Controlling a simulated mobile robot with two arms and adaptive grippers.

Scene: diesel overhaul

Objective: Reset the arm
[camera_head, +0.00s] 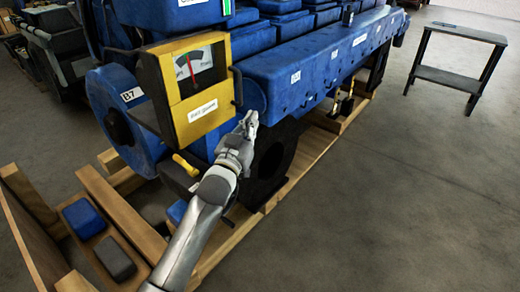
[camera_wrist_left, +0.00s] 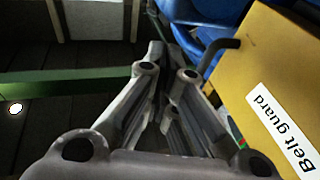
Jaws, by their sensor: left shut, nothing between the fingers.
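My left arm reaches in from the bottom of the head view. Its left gripper (camera_head: 249,120) is shut and empty, just right of the yellow belt guard (camera_head: 207,98) and in front of the blue engine (camera_head: 310,75). The belt guard carries a gauge with a red needle and a handle on its right side. In the left wrist view, the fingers of the left gripper (camera_wrist_left: 168,52) lie close together with nothing between them, and the labelled belt guard (camera_wrist_left: 262,55) fills the right side. My right gripper is not in view.
A wooden pallet frame (camera_head: 128,213) lies under the engine, with a blue block (camera_head: 83,218) and a dark block (camera_head: 115,258) at lower left. A yellow handle (camera_head: 186,165) sticks out below the guard. A dark side table (camera_head: 455,78) stands at upper right. The floor at right is clear.

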